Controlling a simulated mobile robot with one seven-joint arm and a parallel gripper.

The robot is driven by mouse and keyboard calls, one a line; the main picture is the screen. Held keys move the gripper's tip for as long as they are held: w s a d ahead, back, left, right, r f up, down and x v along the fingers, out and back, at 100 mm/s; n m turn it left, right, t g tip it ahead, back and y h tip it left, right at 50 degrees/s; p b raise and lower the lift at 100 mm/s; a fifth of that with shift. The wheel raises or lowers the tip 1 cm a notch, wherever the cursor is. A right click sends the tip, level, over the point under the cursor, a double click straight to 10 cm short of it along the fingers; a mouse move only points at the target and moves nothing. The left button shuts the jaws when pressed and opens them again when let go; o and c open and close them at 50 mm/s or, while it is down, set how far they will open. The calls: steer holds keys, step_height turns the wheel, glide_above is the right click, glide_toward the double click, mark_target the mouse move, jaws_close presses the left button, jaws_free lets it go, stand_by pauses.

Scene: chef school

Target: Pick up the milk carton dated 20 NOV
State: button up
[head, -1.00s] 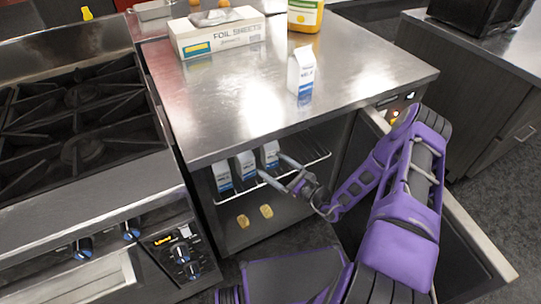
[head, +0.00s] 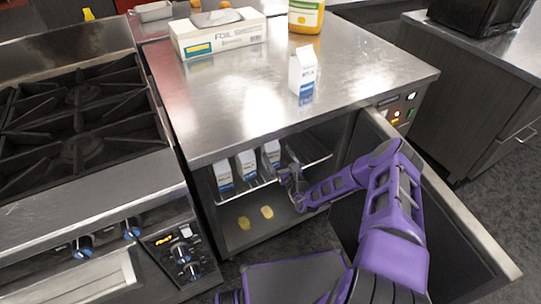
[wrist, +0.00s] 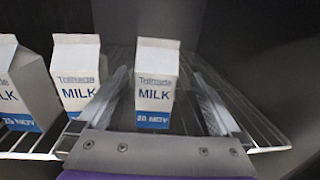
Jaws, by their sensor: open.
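Three white-and-blue milk cartons stand upright on a wire shelf inside the open cabinet under the counter. In the wrist view, the right carton (wrist: 155,85) has a date that appears to read 20 NOV. It stands between the fingers of my open gripper (wrist: 161,78), with a visible gap on each side. The left carton (wrist: 25,85) seems to read 25 NOV. The middle carton (wrist: 78,75) has its date partly hidden by my left finger. In the head view, my gripper (head: 287,172) is beside the rightmost carton (head: 272,153). Another milk carton (head: 301,75) stands on the counter.
The wire shelf (head: 318,160) is empty to the right of the cartons. The cabinet door (head: 440,200) stands open to the right of my arm. The steel countertop (head: 230,120) holds a foil box (head: 220,35) and a yellow-labelled container (head: 305,15). A stove (head: 80,130) is left.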

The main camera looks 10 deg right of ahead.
mark_target(273, 150)
steer(key=shift+a+b+x, duration=0.1)
steer(key=shift+b+x, duration=0.15)
steer(key=shift+x, duration=1.25)
steer(key=shift+a+b+x, duration=0.15)
steer(key=shift+b+x, duration=0.05)
steer(key=shift+x, duration=1.3)
steer(key=shift+s+r, duration=0.1)
steer(key=shift+r, duration=0.05)
jaws_close()
